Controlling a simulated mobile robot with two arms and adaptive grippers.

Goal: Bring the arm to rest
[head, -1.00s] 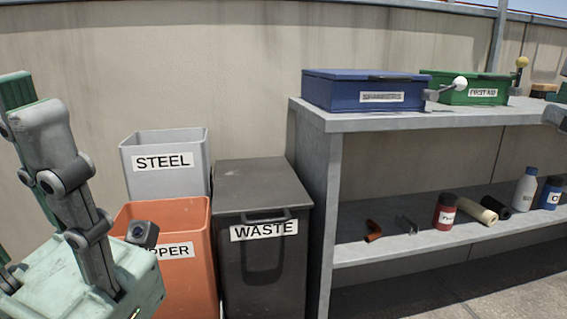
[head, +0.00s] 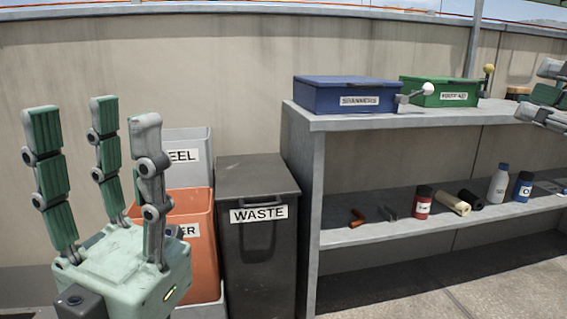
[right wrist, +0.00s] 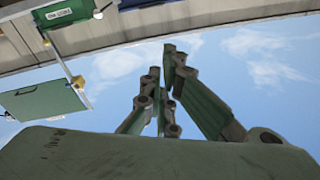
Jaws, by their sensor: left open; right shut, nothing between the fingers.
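My left gripper (head: 97,130) stands at the left of the head view, its green-padded fingers pointing up, spread and empty. It is in front of the steel bin (head: 190,142) and the orange bin (head: 200,205), partly hiding their labels. My right gripper (head: 550,95) shows only in part at the right edge of the head view, beside the shelf top. In the right wrist view its fingers (right wrist: 170,60) come together at the tips, with nothing held, against sky and wall.
A grey waste bin (head: 258,250) stands beside the metal shelf (head: 305,190). On top are a blue spanners box (head: 345,97) and a green first aid box (head: 440,92). Floor at right is clear.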

